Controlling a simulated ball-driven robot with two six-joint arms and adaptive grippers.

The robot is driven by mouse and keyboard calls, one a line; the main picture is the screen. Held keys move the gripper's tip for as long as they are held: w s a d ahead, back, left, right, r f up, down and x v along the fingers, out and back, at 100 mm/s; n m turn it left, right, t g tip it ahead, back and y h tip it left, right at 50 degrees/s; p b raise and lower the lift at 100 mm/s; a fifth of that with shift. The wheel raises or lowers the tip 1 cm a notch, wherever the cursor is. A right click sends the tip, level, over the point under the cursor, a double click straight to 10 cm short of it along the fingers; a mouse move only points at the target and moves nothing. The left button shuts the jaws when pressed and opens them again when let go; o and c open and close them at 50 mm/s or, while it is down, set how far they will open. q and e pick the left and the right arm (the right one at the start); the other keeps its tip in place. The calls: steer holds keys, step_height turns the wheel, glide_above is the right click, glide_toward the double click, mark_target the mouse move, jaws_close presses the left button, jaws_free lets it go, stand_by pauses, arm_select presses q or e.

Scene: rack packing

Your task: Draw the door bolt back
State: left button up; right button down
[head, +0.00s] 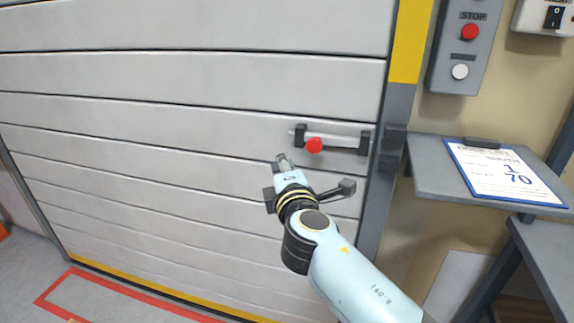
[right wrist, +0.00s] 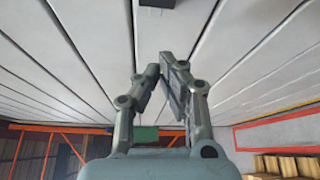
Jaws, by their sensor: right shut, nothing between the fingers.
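The door bolt (head: 345,141) is a light metal rod lying nearly level on the grey slatted door, near its right edge. A red round knob (head: 314,145) sits on the rod, towards its left end, beside the left dark bracket (head: 300,135). A second dark bracket (head: 364,143) holds the rod at the right. A dark block (head: 393,140) is on the door post; I cannot tell whether the rod enters it. My right gripper (head: 283,158) is shut and empty, below and left of the knob, apart from it. It also shows in the right wrist view (right wrist: 163,68). My left gripper is out of view.
A grey shelf (head: 430,180) with a clipboard (head: 500,172) juts out right of the door post. A control box (head: 452,72) with a red stop button hangs above it. The door face (head: 180,120) left of the bolt is clear.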

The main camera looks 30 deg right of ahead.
steer(key=w+d+p, duration=0.2)
steer(key=w+d, duration=0.1)
steer(key=d, duration=0.2)
steer(key=shift+w+d, duration=0.2)
steer(key=shift+d, duration=0.05)
steer(key=shift+r, duration=0.1)
